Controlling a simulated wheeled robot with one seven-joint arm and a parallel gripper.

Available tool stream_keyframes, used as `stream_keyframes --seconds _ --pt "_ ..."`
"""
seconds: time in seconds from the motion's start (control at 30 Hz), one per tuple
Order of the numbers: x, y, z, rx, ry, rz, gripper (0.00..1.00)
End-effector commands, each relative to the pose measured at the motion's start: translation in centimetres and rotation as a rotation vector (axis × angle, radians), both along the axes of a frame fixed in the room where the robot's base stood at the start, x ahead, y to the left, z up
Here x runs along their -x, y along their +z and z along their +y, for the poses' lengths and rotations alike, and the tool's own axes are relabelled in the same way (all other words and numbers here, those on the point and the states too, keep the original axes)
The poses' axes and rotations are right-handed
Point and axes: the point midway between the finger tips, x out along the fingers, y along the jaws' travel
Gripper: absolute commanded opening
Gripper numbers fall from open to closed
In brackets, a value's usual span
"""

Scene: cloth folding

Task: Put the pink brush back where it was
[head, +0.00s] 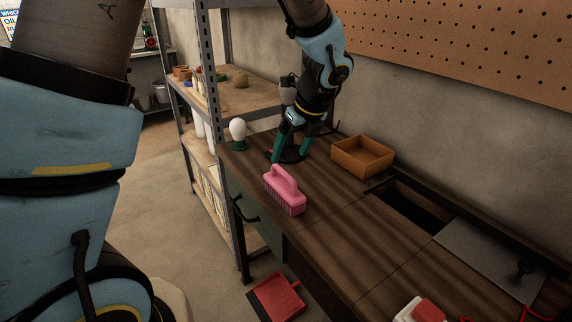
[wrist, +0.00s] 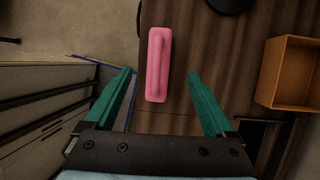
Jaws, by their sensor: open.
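The pink brush (head: 284,191) rests on the dark wooden workbench (head: 345,220), near its front left edge, bristles down and handle up. In the wrist view the pink brush (wrist: 158,64) lies lengthwise ahead of the fingertips, roughly between their lines and apart from them. My gripper (head: 290,152) has green fingers and is open and empty. In the head view it is above the bench, behind the brush. In the wrist view my gripper (wrist: 160,72) has its fingers spread wide on either side.
An orange-brown wooden box (head: 362,157) stands right of my gripper. A white bulb on a green base (head: 238,134) stands at the bench's left end. A recess with a grey metal lid (head: 490,259) lies to the right. A red dustpan (head: 276,298) is on the floor. The middle bench top is clear.

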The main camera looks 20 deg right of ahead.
Motion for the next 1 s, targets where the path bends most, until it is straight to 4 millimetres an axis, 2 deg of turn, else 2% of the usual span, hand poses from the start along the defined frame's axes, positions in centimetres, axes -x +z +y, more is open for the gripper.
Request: stream_keyframes --seconds 0.13,0.33,0.37,0.47,0.57,0.63,0.7,0.8,0.9,1.0 --pt "0.4 1.0 -0.1 0.0 0.0 0.001 0.89" --pt "0.4 1.2 0.1 0.004 0.015 0.002 0.89" --pt "0.2 1.2 0.5 0.011 0.038 0.003 0.89" --pt "-0.7 1.2 3.3 0.065 0.218 0.01 0.89" --pt "-1.8 1.2 8.5 0.173 0.58 0.018 0.89" --pt "-2.1 1.1 12.9 0.265 0.911 0.016 0.89" --pt "-2.0 1.1 17.2 0.36 1.265 0.004 0.89" --pt "-1.1 1.0 22.5 0.485 1.755 -0.025 0.89" --pt "0.1 0.9 26.7 0.588 2.179 -0.065 0.89" --pt "1.2 0.8 29.4 0.663 2.499 -0.102 0.89"
